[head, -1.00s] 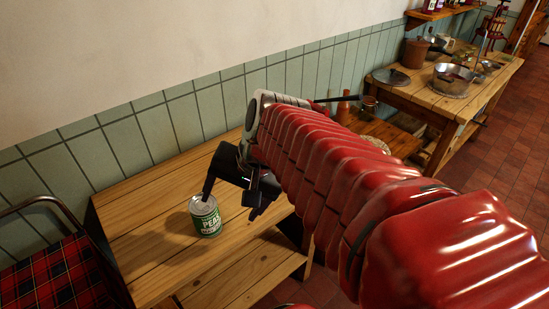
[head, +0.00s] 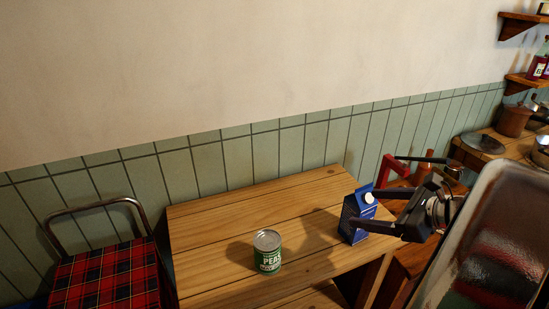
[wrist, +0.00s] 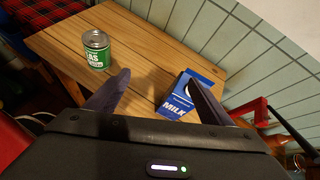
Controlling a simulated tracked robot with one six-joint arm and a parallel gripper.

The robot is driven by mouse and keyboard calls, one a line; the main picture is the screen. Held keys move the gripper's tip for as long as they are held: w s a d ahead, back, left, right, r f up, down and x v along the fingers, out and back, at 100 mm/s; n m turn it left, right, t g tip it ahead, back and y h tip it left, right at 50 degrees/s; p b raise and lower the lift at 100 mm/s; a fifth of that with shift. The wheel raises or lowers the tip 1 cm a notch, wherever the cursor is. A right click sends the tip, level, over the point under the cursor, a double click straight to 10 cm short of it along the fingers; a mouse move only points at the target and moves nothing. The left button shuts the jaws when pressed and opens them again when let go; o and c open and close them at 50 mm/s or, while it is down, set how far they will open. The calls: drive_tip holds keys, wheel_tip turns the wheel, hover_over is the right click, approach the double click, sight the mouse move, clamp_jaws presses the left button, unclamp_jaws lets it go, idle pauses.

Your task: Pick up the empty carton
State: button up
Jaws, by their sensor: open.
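The blue milk carton (head: 355,208) with a white cap stands upright at the right end of the wooden table. My gripper (head: 364,208) is open at the carton's right side. In the head view, one finger crosses in front of the carton and the other is near its cap. In the wrist view, the right finger covers part of the carton (wrist: 174,104), and the gap (wrist: 158,78) between the fingers shows mostly bare table. I cannot tell whether a finger touches the carton.
A green peas can (head: 268,252) stands on the wooden table (head: 220,225) left of the carton. A chair with a red plaid seat (head: 108,278) is at the left. The tiled wall (head: 240,160) runs behind. The table's back left is clear.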

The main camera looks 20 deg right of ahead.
drive_tip(key=s+d+r+m+t+h, duration=0.1)
drive_tip(key=s+d+m+t+h, duration=0.1)
drive_tip(key=d+m, duration=0.2)
drive_tip(key=d, duration=0.3)
drive_tip(key=shift+s+m+t, duration=0.3)
drive_tip(key=shift+s+m, duration=0.1)
drive_tip(key=shift+w, duration=0.15)
approach(364, 190)
drive_tip(key=x, duration=0.4)
drive_tip(key=shift+w+a+f, duration=0.1)
drive_tip(key=shift+w+a, duration=0.05)
drive_tip(key=shift+w, duration=0.1)
drive_tip(key=shift+w+f, duration=0.1)
drive_tip(key=shift+w, duration=0.1)
drive_tip(key=shift+x, duration=2.65)
drive_tip(key=shift+c, duration=0.3)
